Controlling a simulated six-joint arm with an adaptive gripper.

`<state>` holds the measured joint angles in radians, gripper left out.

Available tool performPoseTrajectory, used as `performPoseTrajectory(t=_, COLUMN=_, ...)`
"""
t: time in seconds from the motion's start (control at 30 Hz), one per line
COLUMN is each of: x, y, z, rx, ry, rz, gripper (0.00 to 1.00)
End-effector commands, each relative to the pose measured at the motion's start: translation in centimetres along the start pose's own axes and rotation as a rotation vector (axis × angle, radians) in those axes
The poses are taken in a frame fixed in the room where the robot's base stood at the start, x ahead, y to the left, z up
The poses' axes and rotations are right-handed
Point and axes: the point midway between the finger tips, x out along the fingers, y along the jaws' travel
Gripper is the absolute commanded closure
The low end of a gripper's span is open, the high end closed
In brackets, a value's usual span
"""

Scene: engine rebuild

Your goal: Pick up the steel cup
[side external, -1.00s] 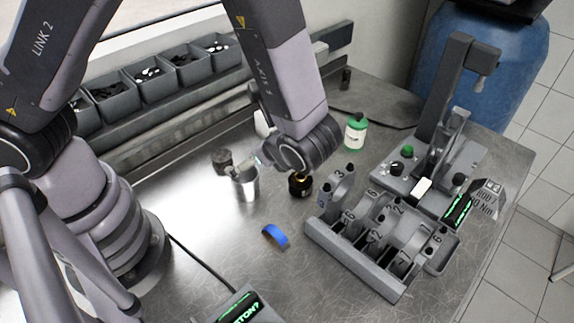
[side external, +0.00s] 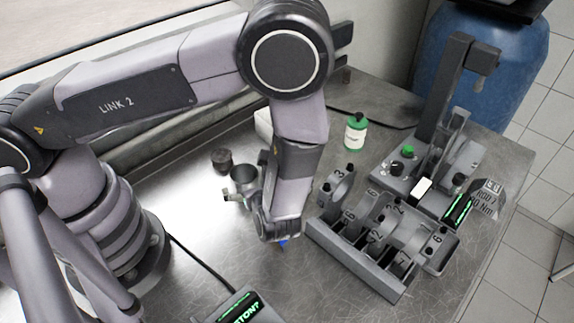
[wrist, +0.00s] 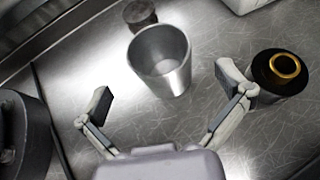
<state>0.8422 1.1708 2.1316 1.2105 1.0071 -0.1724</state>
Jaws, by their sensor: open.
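The steel cup (side external: 243,178) stands upright on the metal bench, its open mouth facing up. In the wrist view the cup (wrist: 160,62) is empty inside and sits just ahead of the fingertips, near the middle. My gripper (wrist: 163,92) is open, with one finger to the left of the cup and one to the right. In the side view my gripper is largely hidden behind my wrist, with a finger showing beside the cup's lower part.
A dark round piece (side external: 222,160) stands close behind the cup. A black cylinder with a gold ring (wrist: 277,72) is beside my right finger. A green-and-white bottle (side external: 355,132) and a grey rack of numbered parts (side external: 375,250) stand to the right. Bench left of the cup is clear.

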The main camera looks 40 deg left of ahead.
Motion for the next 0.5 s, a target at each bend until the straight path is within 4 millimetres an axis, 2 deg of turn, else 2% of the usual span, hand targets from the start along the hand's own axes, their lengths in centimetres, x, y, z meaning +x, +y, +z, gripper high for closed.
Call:
performPoseTrajectory(t=0.3, x=4.5, y=0.0, z=-0.1, rx=0.0, ry=-0.001, rz=0.005, gripper=0.0)
performPoseTrajectory(t=0.5, x=5.0, y=0.0, z=-0.2, rx=0.0, ry=0.0, rz=0.002, gripper=0.0)
